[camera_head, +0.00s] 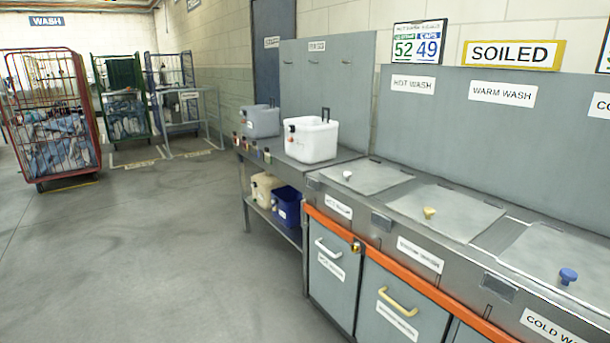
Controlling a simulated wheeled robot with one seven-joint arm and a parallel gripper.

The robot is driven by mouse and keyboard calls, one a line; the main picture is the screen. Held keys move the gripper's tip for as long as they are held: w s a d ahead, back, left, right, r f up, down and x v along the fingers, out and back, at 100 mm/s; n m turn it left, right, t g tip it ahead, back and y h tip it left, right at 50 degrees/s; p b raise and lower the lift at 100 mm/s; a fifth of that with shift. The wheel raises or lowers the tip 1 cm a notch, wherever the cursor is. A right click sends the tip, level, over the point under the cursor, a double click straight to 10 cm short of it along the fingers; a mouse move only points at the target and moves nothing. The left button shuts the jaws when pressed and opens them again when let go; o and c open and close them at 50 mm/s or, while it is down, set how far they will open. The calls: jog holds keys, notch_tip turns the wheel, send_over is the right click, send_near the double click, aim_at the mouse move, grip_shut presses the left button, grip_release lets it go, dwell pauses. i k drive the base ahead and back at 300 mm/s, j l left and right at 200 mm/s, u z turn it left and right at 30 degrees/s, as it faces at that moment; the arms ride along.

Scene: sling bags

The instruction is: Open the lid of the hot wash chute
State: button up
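The hot wash chute is at the left end of the grey counter, below a "HOT WASH" sign (413,84) on the back panel. Its grey lid (372,182) lies flat and shut, with a small white knob (347,175) near its front left corner. To its right are the shut warm wash lid (450,217) with a yellow knob (430,212) and the cold wash lid (545,262) with a blue knob (568,275). My gripper does not show in this view.
A white bin (311,138) and a grey bin (260,121) stand on the side table left of the hot wash lid. Cabinet doors with a white handle (328,248) and a yellow handle (397,300) are below. Open floor (160,250) lies left; wire cages (50,115) stand beyond.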

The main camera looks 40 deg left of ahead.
aim_at(366, 177)
jog(key=u, duration=1)
jog(key=i+j, duration=0.2)
jog(key=i, duration=0.3)
jog(key=i+j, duration=0.25)
jog(key=i, duration=0.25)
jog(key=i+j+u, duration=0.1)
jog(key=i, duration=0.4)
jog(key=i+j, duration=0.25)
jog(key=i, duration=0.25)
jog(key=i+j, duration=0.2)
jog(key=i, duration=0.35)
jog(key=k+u, duration=0.05)
